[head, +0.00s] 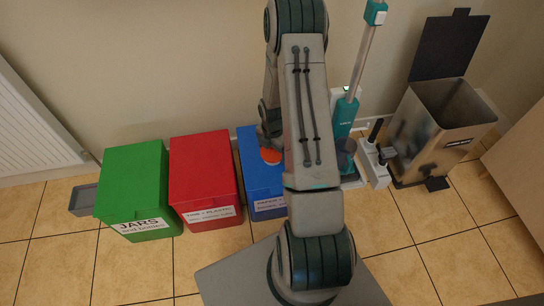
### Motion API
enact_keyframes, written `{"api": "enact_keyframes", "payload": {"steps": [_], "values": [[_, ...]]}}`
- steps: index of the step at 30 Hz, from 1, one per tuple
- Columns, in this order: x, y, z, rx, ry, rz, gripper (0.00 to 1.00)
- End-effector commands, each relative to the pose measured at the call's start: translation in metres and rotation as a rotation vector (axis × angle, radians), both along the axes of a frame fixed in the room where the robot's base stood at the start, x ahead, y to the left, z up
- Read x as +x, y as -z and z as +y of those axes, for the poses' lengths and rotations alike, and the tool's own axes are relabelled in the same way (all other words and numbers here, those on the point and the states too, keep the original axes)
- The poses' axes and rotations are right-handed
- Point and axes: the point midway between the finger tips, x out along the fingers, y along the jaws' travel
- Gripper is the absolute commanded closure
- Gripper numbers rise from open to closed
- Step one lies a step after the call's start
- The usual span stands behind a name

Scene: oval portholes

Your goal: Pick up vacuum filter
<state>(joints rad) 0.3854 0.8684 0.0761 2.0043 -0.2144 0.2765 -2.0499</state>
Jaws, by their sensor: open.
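An orange-red round disc (271,156) with a pale edge lies on the blue box's lid. It may be the vacuum filter, but I cannot tell for sure. A teal and white stick vacuum (346,117) stands upright against the wall, right of my arm. My upper arm crosses the middle of the view and covers part of the blue box and the floor behind it. My forearm comes down behind it, with its far end over the back of the blue box, close to the disc in the picture. My jaws cannot be made out; they seem hidden behind my arm.
A red box (203,168) and a green box (134,184) stand left of the blue box (262,176). White and dark pieces (372,165) stand beside the vacuum. A metal bin (436,132) has its lid up. The tiled floor is mostly clear.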

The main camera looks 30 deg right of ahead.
Motion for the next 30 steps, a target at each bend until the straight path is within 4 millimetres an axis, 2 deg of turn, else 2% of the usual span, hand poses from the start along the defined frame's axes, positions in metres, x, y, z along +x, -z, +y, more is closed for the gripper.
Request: {"api": "enact_keyframes", "payload": {"steps": [5, 6, 9, 10, 22, 26, 30], "values": [[0.0, 0.0, 0.0, -0.001, 0.001, -0.001, 0.1], [0.0, 0.0, 0.0, 0.0, 0.001, -0.001, 0.12], [0.0, 0.0, 0.0, 0.0, 0.001, -0.001, 0.4], [0.0, 0.0, 0.0, 0.0, 0.001, 0.0, 0.42], [0.001, -0.006, 0.0, -0.001, 0.001, -0.001, 0.42], [0.001, -0.02, 0.0, 0.001, 0.001, -0.002, 0.42], [0.001, -0.047, -0.001, -0.001, 0.002, -0.004, 0.42]]}}
